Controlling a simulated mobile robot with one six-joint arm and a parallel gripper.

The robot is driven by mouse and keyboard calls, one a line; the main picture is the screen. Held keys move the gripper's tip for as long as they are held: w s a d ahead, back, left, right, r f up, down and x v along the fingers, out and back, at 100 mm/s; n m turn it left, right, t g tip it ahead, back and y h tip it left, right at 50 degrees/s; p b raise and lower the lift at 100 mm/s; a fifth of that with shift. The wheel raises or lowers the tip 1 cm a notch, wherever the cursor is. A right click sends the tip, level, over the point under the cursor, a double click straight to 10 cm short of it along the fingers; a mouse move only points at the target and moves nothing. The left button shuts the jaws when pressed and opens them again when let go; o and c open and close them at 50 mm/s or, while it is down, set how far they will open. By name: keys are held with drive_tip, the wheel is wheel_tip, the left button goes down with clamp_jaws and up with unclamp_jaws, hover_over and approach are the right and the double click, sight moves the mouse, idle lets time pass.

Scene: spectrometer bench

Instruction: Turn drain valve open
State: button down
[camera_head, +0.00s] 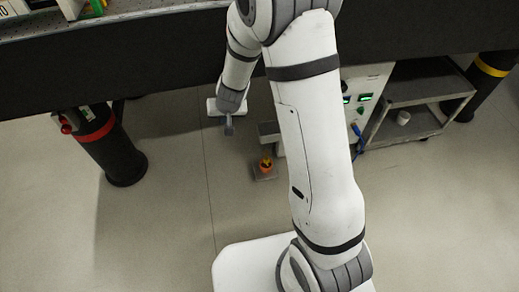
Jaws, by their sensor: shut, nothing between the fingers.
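My gripper (229,130) is small in the head view, below the bench edge and left of centre, pointing down. Its fingers are shut with nothing visible between them. A small orange and yellow fitting (266,165) on a grey base near the floor is right of and below my gripper in the picture, apart from it. It may be the drain valve, but its handle position is too small to tell. A red knob-like part (67,123) sits by the left bench leg, well away from my gripper.
The dark bench (150,55) spans the top. A black leg with a red band (108,150) stands left, and one with a yellow band (490,75) stands right. A grey cart (425,90) and a panel with green displays (365,85) are at right. Floor at lower left is clear.

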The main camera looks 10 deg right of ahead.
wheel_tip(320, 180, down, 8)
drive_tip(key=w+a+r+h, duration=0.1)
drive_tip(key=w, duration=0.2)
drive_tip(key=m+h+b, duration=0.1)
drive_tip(key=h+b, duration=0.1)
drive_tip(key=h, duration=0.5)
approach(267, 162)
drive_tip(key=a+x, duration=0.1)
drive_tip(key=x, duration=0.5)
drive_tip(key=shift+w+f, duration=0.45)
drive_tip(key=shift+f, duration=0.15)
